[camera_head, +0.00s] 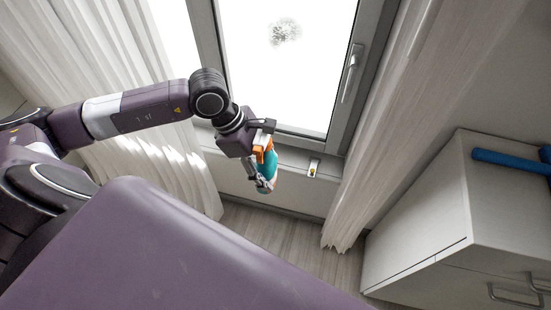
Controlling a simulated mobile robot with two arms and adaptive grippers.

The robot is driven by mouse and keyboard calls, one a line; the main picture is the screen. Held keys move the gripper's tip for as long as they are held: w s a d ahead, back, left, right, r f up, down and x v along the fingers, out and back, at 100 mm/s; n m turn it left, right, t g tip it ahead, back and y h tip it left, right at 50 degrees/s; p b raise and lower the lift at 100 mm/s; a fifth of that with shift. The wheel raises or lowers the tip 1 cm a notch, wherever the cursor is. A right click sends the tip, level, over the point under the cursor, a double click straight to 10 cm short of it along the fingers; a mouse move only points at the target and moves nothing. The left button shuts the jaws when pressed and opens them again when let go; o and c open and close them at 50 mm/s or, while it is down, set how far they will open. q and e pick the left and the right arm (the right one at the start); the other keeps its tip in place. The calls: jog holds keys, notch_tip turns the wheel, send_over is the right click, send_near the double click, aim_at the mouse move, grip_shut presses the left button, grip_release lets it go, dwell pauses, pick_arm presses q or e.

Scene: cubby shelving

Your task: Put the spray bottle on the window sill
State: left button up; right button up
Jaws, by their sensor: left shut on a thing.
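The spray bottle (270,170) is teal with an orange head. My left gripper (266,168) is shut on it and holds it in front of the window, near the sill. The window sill (291,157) is a narrow grey ledge below the window frame, partly hidden behind the gripper and bottle. I cannot tell whether the bottle touches the sill. My right gripper is not in view.
A small item (313,169) with a yellow spot is at the sill's right part. Pale curtains hang left (165,150) and right (385,110) of the window. A white cabinet (425,215) with a blue object (508,162) on top stands at right.

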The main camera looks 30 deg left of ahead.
pick_arm(q)
jog(key=w+a+f+n+t+y+b, duration=0.1)
jog(key=a+f+n+y+b, duration=0.25)
jog(key=f+n+b, duration=0.45)
jog(key=w+a+f+n+t+y+b, duration=0.1)
jog(key=a+f+n+t+y+b, duration=0.1)
jog(key=a+f+n+b, duration=0.5)
jog(key=w+a+r+n+p, duration=0.1)
jog(key=w+a+n+p, duration=0.15)
jog(key=w, duration=1.55)
jog(key=shift+g, duration=0.3)
jog(key=f, duration=0.2)
jog(key=f+b, duration=0.1)
jog(key=f, duration=0.1)
jog(key=w+f, duration=0.1)
jog(key=f, duration=0.1)
jog(key=shift+d+f+b, duration=0.3)
jog(key=shift+d+b, duration=0.05)
jog(key=shift+d, duration=0.05)
jog(key=shift+w+f, duration=0.1)
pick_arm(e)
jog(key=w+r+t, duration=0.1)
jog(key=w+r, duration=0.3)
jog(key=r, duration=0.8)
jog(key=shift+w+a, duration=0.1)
